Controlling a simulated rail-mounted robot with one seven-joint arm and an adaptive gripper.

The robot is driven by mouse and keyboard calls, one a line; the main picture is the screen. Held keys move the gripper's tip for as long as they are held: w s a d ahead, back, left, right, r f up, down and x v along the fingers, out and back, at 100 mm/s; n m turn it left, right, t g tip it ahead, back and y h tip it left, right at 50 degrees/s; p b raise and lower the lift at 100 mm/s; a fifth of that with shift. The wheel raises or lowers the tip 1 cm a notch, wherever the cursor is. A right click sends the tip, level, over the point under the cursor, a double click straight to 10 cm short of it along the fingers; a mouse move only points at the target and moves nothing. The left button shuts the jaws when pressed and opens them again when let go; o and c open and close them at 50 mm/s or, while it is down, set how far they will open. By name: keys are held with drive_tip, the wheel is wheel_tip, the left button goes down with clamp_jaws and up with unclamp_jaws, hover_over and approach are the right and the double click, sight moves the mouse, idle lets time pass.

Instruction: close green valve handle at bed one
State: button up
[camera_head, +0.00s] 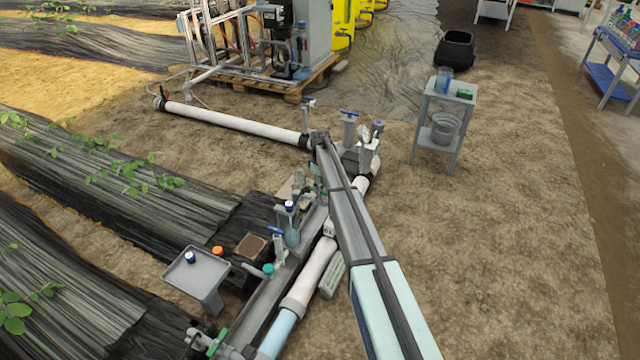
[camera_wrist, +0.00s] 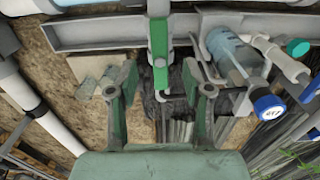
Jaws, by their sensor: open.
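In the wrist view, a green valve handle (camera_wrist: 160,62) runs up and down the picture, in line with a grey fitting above it. My gripper (camera_wrist: 160,80) is open, with one dark green finger on each side of the handle's lower end. There is a gap on both sides and no contact shows. In the head view my arm reaches over the pipe run, and its end is too small and covered to read clearly. Another green handle (camera_head: 217,342) shows at the lower left of the head view. Bed labels are not readable.
A clear bottle with a blue cap (camera_wrist: 267,105) stands close right of my gripper. A grey rail (camera_wrist: 100,32) crosses behind the handle.

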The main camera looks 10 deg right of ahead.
drive_tip(key=shift+f, duration=0.15)
drive_tip(key=shift+f, duration=2.15)
drive_tip(key=shift+c, duration=0.4)
clamp_jaws()
